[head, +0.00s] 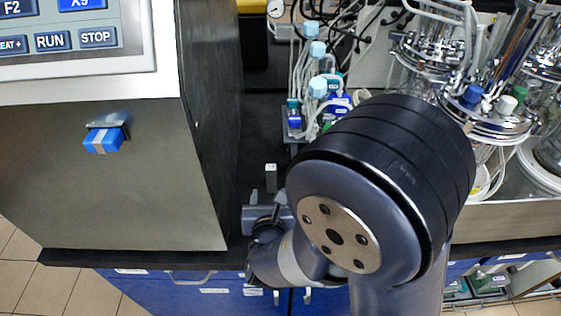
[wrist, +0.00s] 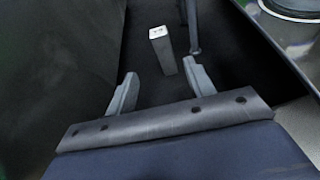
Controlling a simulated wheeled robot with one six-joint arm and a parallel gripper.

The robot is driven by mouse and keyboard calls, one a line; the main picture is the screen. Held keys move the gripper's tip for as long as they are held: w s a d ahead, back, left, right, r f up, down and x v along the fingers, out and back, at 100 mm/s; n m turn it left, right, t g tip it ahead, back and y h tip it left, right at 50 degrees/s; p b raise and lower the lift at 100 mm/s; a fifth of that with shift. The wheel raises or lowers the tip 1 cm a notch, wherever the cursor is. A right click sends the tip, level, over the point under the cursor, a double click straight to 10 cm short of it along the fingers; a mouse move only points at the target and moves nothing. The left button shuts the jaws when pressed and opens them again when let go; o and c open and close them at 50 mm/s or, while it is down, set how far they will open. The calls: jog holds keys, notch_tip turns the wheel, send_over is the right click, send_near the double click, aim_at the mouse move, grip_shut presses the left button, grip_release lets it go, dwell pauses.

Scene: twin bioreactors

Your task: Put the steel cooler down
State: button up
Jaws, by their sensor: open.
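The steel cooler (wrist: 163,52) is a small grey upright block with dark marks on its light top. It stands on the dark bench top, just beyond and between my fingertips in the wrist view. It also shows in the head view (head: 271,181), close past my gripper (head: 262,212). In the wrist view my gripper (wrist: 161,76) is open, with its two pale fingers apart and nothing between them. I cannot tell from these frames whether either finger touches the cooler. In the head view my arm partly hides the gripper.
A control cabinet (head: 130,185) with a blue-handled part on its front stands close on the left. Glass vessels with steel lids (head: 490,120) stand on the right. Blue-capped bottles with tubes (head: 316,75) are at the back. The dark bench strip (head: 262,120) between them is narrow.

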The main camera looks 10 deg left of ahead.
aim_at(271, 174)
jog(key=x, duration=0.5)
jog(key=shift+w+d+r, duration=0.1)
jog(key=shift+w, duration=0.15)
jog(key=shift+p+x, duration=1.1)
jog(key=shift+x, duration=1.95)
jog(key=shift+d, duration=0.1)
jog(key=c, duration=1)
grip_shut()
jog(key=shift+r, duration=0.15)
